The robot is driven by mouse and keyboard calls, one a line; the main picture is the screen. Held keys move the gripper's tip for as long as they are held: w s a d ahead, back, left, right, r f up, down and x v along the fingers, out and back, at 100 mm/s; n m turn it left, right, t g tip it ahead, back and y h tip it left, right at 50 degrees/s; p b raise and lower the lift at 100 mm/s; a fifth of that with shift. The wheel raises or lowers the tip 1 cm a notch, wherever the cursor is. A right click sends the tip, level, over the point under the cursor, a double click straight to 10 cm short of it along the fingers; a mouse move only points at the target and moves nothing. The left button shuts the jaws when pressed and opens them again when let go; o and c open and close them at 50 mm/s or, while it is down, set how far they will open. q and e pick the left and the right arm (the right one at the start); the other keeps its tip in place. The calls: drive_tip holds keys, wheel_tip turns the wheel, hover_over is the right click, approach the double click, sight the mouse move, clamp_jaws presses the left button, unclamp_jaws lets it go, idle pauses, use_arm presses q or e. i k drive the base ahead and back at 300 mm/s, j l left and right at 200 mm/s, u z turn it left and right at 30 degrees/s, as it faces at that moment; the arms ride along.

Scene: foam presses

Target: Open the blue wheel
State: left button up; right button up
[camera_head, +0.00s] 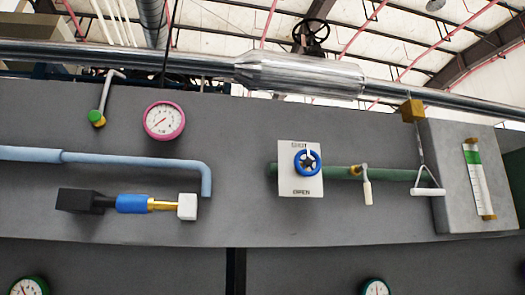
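The blue wheel (307,162) is a small round handwheel on a white plate (300,188) in the camera_head view, right of the middle. The plate has lettering above and below the wheel; the lower word looks like "OPEN", and the upper word is hard to read. A dark gap or pointer shows near the top of the wheel. The plate sits over the left end of a green horizontal pipe (340,173). Neither of my grippers is in view, and nothing touches the wheel.
A white-handled lever (366,188) hangs just right of the wheel. A triangular pull handle (427,188) and a grey box (460,215) with a gauge are further right. A pink dial (164,121), blue pipe (110,160) and green-knobbed lever (97,117) are left.

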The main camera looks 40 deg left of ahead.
sight(307, 162)
drive_tip(key=k+j, duration=0.45)
drive_tip(key=j, duration=0.15)
drive_tip(key=k+j, duration=0.5)
drive_tip(key=j, duration=0.1)
